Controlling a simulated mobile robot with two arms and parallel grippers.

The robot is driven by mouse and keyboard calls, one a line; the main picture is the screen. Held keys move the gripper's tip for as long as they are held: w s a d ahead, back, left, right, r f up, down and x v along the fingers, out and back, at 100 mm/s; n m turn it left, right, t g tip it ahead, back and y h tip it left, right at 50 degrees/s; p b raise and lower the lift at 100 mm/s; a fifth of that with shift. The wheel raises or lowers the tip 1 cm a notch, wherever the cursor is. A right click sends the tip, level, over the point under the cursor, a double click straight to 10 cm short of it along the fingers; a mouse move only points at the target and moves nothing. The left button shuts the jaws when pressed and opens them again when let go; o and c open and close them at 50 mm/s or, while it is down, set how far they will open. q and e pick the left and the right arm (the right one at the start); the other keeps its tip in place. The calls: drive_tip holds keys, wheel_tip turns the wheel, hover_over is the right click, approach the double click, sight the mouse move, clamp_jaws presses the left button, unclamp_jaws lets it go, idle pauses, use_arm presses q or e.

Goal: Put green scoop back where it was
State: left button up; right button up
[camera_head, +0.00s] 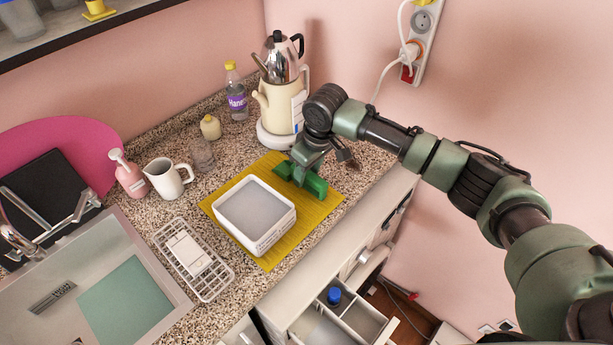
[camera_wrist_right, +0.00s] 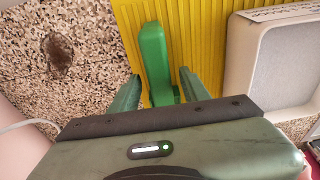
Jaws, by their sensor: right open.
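The green scoop (camera_head: 314,187) lies on the yellow ribbed mat (camera_head: 327,207), beside the right side of a white open box (camera_head: 287,222). My right gripper (camera_head: 303,170) is low over the scoop and partly hides it in the head view. In the right wrist view, its two fingers (camera_wrist_right: 160,76) are open on either side of the near end of the green scoop (camera_wrist_right: 152,48). I see gaps beside the scoop there, and the scoop's near end is hidden behind the gripper body. My left gripper is not in view.
A cream kettle (camera_head: 277,108) on a white base stands behind my right gripper. A mug (camera_head: 165,179), a glass, bottles and a dish rack (camera_head: 190,262) stand left of the mat. Below the counter's front edge, a drawer (camera_head: 327,315) is open.

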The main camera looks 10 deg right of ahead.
drive_tip(key=b+v, duration=0.2)
drive_tip(key=v, duration=0.8)
